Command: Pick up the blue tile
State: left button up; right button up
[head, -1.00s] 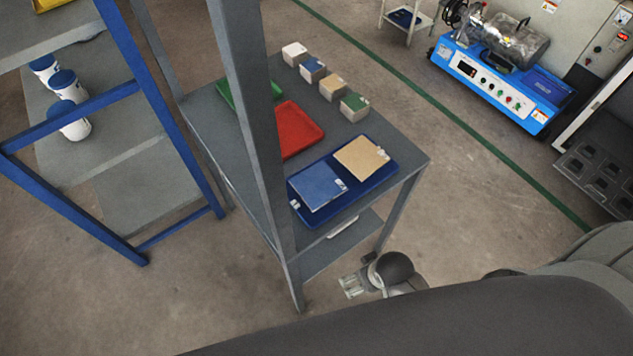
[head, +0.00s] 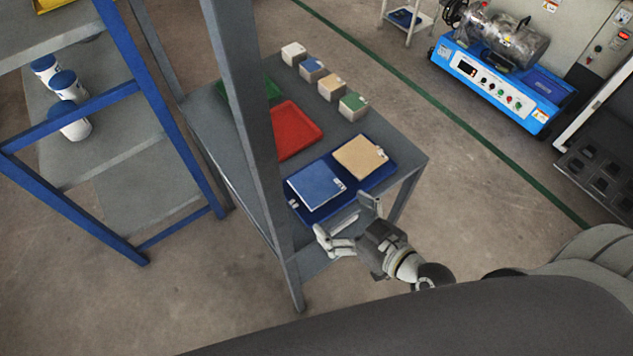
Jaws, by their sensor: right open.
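The blue tile (head: 316,185) lies flat in the left part of a dark blue tray (head: 338,200) on the grey table. A tan tile (head: 360,157) lies beside it in the same tray, to the upper right. My right gripper (head: 346,217) is at the tray's near edge, just below the blue tile in the picture. Its two fingers are spread wide with nothing between them, and it appears apart from the tile. My left gripper is not in view.
A grey post (head: 243,100) rises in front of the table (head: 385,138). A red tray (head: 293,130), a green tray (head: 233,92) and several small boxes (head: 331,87) are farther back. A blue-framed shelf (head: 128,88) with white containers stands left. A blue machine (head: 495,90) stands back right.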

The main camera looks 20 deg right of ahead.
aim_at(319, 186)
jog(key=shift+m+t+h, duration=0.3)
jog(key=shift+t, duration=0.2)
jog(key=shift+w+a+f+p, duration=0.1)
jog(key=shift+w+f+p, duration=0.15)
jog(key=shift+w, duration=0.75)
jog(key=shift+w+a+f+p, duration=0.1)
jog(key=shift+w+f, duration=0.2)
jog(key=shift+w, duration=0.75)
jog(key=shift+w+f+p, duration=0.2)
jog(key=shift+w+f, duration=0.05)
jog(key=shift+w, duration=0.75)
jog(key=shift+p+x, duration=0.35)
jog(key=shift+x, duration=1.9)
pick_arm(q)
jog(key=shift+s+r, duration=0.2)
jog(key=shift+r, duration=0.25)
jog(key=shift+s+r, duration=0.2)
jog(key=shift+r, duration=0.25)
pick_arm(e)
jog(key=shift+d+f, duration=0.1)
jog(key=shift+f, duration=0.05)
jog(key=shift+c, duration=0.3)
jog(key=c, duration=0.7)
